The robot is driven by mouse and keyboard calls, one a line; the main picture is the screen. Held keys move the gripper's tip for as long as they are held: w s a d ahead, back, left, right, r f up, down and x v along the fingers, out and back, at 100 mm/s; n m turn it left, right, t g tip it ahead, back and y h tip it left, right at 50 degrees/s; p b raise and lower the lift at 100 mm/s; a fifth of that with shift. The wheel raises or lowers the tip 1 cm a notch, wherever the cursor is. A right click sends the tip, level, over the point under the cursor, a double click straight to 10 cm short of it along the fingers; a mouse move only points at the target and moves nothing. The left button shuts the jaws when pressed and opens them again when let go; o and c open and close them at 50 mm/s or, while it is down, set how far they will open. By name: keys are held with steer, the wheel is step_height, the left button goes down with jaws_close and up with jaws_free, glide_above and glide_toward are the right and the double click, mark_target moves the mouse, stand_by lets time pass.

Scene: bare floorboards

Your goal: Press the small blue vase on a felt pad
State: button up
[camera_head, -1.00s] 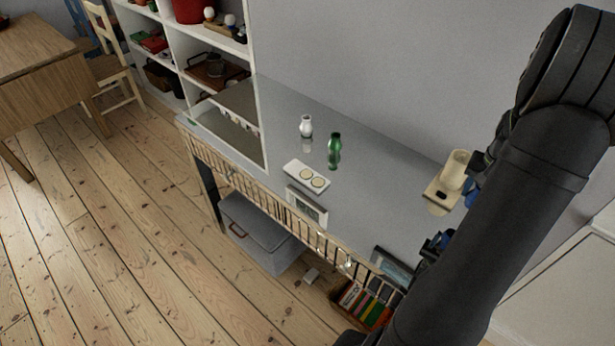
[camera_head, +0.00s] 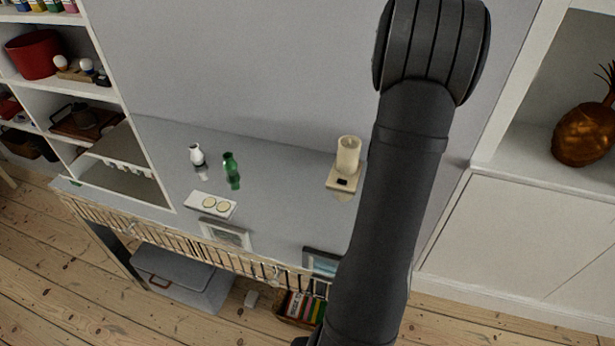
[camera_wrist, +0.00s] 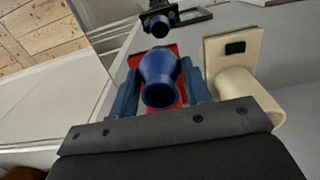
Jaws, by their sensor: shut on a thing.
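A small blue vase (camera_wrist: 160,75) is held between the fingers of my gripper (camera_wrist: 162,95) in the wrist view, its round mouth facing the camera. A red patch shows around the vase; I cannot tell what it is. In the head view my arm hides the gripper and the blue vase. Two round cream pads (camera_head: 209,203) lie on a white plate (camera_head: 196,199) near the front edge of the grey glossy top (camera_head: 290,190). The gripper is apart from this plate, off to the right.
A cream candle-like cylinder (camera_head: 348,152) on a block stands left of my arm; it is close beside the gripper in the wrist view (camera_wrist: 240,92). A white vase (camera_head: 196,154) and green bottle (camera_head: 231,165) stand behind the plate. Frames (camera_head: 226,234) lie along the front edge.

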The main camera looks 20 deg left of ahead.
steer(key=shift+a, duration=0.1)
steer(key=s+a+r+n, duration=0.1)
steer(key=a+n, duration=0.1)
steer(key=a, duration=1.1)
steer(key=s+a+n, duration=0.2)
steer(key=a+n, duration=0.1)
steer(key=a, duration=1.1)
steer(key=s+a+n, duration=0.2)
steer(key=s+a, duration=0.4)
steer(key=a, duration=0.4)
steer(key=s+a+r+n, duration=0.1)
steer(key=s+a+n, duration=0.1)
steer(key=s+a, duration=0.5)
steer(key=a, duration=0.3)
steer(key=shift+s+a, duration=0.15)
steer(key=shift+s, duration=0.05)
steer(key=shift+f, duration=2.9)
